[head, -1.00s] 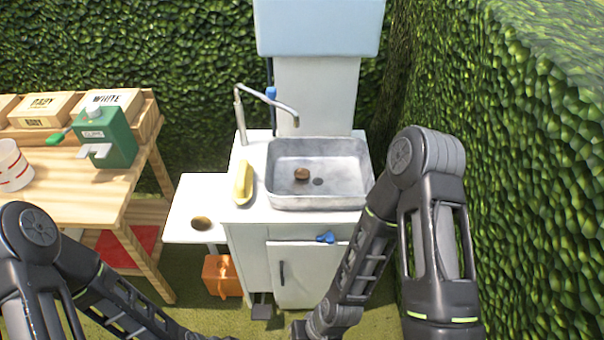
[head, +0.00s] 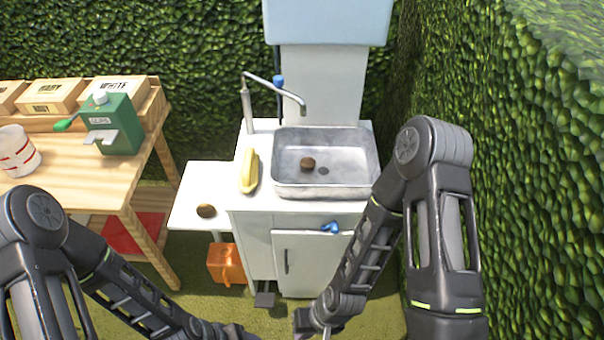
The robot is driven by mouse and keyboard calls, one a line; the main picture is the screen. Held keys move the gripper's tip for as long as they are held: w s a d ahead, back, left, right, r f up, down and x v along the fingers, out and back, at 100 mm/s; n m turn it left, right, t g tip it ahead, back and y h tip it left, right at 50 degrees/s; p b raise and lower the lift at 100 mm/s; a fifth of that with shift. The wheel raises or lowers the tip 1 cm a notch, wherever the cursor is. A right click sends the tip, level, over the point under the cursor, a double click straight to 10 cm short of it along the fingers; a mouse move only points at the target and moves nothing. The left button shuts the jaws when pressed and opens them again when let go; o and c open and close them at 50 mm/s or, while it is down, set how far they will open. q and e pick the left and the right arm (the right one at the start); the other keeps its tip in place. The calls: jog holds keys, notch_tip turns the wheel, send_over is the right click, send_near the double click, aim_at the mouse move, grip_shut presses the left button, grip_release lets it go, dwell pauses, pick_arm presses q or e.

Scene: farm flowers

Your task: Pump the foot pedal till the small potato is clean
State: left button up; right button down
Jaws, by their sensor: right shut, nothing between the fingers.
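A small brown potato (head: 308,163) lies in the grey metal sink (head: 345,187), left of the drain. The faucet spout (head: 290,91) reaches over the sink, and no water shows. The dark foot pedal (head: 265,299) sticks out near the ground at the bottom left of the white cabinet (head: 308,250). My right gripper (head: 303,322) is at the bottom edge, low in front of the cabinet and to the right of the pedal, apart from it in the picture. It is shut and empty, mostly cut off by the frame. My left arm reaches the bottom edge, and its gripper is out of view.
A brown potato-like item (head: 206,211) is on the white side shelf (head: 185,208), above an orange container (head: 227,264). A yellow brush-like item (head: 249,171) lies left of the sink. A wooden table (head: 80,180) stands left; a hedge (head: 530,180) closes the right.

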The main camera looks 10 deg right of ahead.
pick_arm(q)
grip_shut()
dwell(0.5)
dwell(0.9)
